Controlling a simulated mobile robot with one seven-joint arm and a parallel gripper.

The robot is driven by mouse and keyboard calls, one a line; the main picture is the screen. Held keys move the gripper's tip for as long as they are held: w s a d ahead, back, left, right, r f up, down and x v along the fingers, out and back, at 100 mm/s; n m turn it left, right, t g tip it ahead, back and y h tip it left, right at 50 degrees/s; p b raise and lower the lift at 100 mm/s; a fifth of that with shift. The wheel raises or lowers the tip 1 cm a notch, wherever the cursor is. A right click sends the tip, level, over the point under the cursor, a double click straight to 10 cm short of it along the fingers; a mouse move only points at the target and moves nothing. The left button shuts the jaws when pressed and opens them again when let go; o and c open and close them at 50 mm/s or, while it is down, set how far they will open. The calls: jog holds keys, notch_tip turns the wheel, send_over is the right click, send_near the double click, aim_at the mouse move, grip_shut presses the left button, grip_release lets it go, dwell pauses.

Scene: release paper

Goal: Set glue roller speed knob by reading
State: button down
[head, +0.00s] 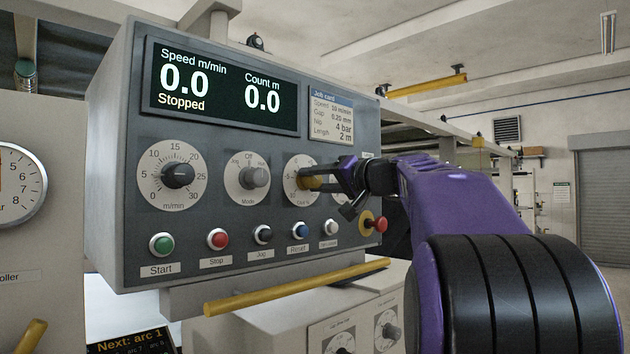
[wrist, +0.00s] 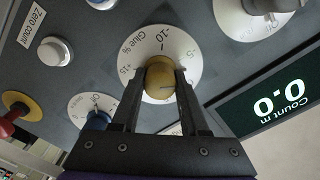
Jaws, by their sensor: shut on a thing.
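The glue knob (wrist: 160,88) is a yellow-brown knob on a round white dial (wrist: 165,40) marked "Glue %", with -10 and -5 legible in the wrist view. My gripper (head: 312,178) comes from the right and is shut on this knob, one finger on each side. The knob's pointer is hard to make out, so I cannot tell its exact setting. The lit display (head: 225,85) reads speed 0.0 m/min, count 0.0 m and "Stopped". The job card (head: 331,116) beside it lists speed, gap, nip of 4 bar and length of 2 m.
The speed knob (head: 178,175) and mode knob (head: 254,177) sit left of my gripper. Below are several push buttons, including green Start (head: 162,244) and red Stop (head: 217,239). A red emergency button (head: 380,225) sticks out near my arm. A yellow bar (head: 290,287) runs beneath the panel.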

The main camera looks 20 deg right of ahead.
jog(key=m+p, duration=0.1)
jog(key=m, duration=0.4)
jog(key=shift+m, duration=0.3)
dwell(0.4)
jog(key=shift+c, duration=2.1)
grip_release()
jog(key=shift+s, duration=0.15)
